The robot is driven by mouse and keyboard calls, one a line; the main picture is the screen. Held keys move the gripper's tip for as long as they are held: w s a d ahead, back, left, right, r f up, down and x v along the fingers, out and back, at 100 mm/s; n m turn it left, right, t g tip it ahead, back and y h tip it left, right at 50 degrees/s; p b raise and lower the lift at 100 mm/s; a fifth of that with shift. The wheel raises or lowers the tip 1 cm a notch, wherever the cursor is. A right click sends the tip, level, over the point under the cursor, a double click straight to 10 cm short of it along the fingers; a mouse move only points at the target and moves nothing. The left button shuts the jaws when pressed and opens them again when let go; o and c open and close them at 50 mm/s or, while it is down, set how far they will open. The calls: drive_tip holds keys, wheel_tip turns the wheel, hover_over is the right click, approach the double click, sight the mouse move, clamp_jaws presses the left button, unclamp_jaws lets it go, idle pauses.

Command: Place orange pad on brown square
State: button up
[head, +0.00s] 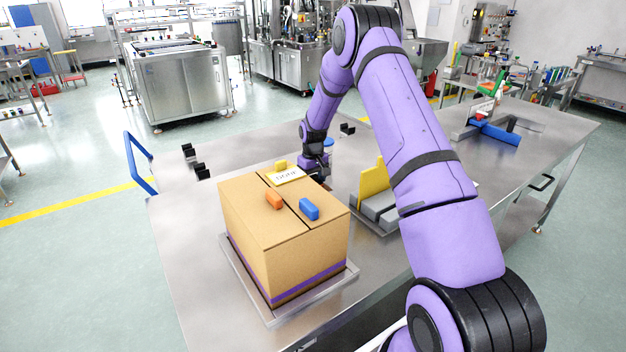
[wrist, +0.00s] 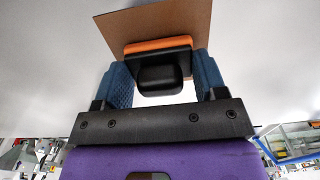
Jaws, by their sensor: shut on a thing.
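In the wrist view an orange pad (wrist: 157,46) on a black holder with a rounded knob sits between the two blue fingers of my gripper (wrist: 163,62). My gripper is shut on it. A flat brown surface with straight edges (wrist: 170,18) lies just beyond the pad, partly hidden by it. I cannot tell whether they touch, or whether this is the brown square or part of the box. In the head view my gripper (head: 315,167) is low behind the cardboard box, its fingertips and the pad mostly hidden.
The cardboard box (head: 250,235) stands in a metal tray on the steel table (head: 180,250). Orange (head: 274,200) and blue (head: 309,209) blocks and a white sign (head: 287,177) are on its top. A grey fixture with a yellow plate (head: 374,184) stands to its right.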

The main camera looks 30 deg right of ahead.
drive_tip(key=shift+f, duration=0.15)
drive_tip(key=o, duration=0.9)
